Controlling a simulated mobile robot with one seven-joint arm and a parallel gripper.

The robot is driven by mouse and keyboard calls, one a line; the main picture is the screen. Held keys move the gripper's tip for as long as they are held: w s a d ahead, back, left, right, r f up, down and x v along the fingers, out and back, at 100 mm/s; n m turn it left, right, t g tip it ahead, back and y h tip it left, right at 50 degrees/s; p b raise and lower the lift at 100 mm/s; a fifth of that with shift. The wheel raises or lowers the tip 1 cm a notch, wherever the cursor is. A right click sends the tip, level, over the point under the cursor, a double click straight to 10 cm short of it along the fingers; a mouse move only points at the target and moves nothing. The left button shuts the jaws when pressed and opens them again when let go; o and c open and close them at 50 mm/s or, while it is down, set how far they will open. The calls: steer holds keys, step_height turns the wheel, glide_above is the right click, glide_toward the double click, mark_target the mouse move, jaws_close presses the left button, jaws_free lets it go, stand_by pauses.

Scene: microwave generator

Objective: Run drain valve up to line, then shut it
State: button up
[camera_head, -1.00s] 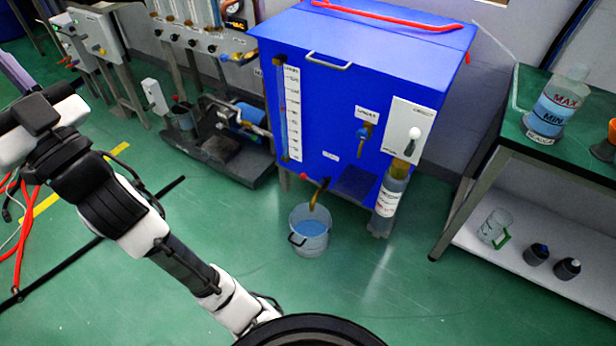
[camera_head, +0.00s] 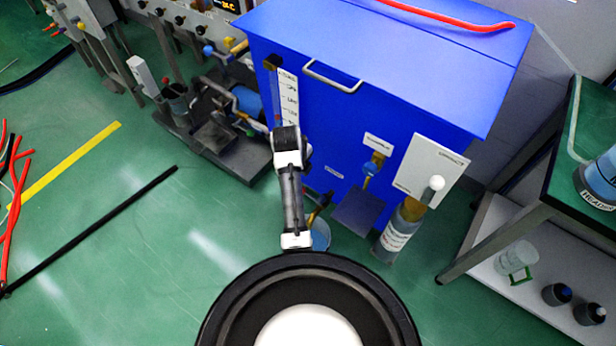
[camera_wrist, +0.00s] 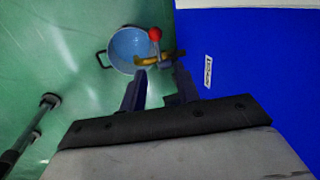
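The drain valve (camera_wrist: 152,60) shows in the wrist view as a brass spout with a red ball (camera_wrist: 155,34), low on the front of the blue tank (camera_wrist: 245,60). The spout reaches over a clear bucket (camera_wrist: 128,48) with a dark handle and blue inside. My gripper (camera_wrist: 160,70) is open, its two dark fingers apart just short of the spout, with nothing between them. In the head view my arm hides part of the bucket (camera_head: 320,236) and valve (camera_head: 317,208). A white level scale (camera_head: 289,98) runs down the tank front. No fill line on the bucket can be made out.
Right of the drain, a second tap (camera_head: 372,170) and a grey labelled cylinder (camera_head: 402,228) stand at the tank. A bench (camera_head: 560,185) is at the right. A pump on a base (camera_head: 222,135) stands left of the tank.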

steer(key=shift+m+g, duration=0.3)
steer(key=f, duration=0.4)
steer(key=w+d+f+b, duration=0.1)
steer(key=f, duration=0.4)
steer(key=d+f, duration=0.1)
steer(key=f, duration=0.4)
steer(key=shift+w+d+f, duration=0.15)
steer(key=shift+w+d, duration=0.05)
steer(key=shift+w, duration=0.05)
steer(key=shift+c, duration=0.4)
jaws_close()
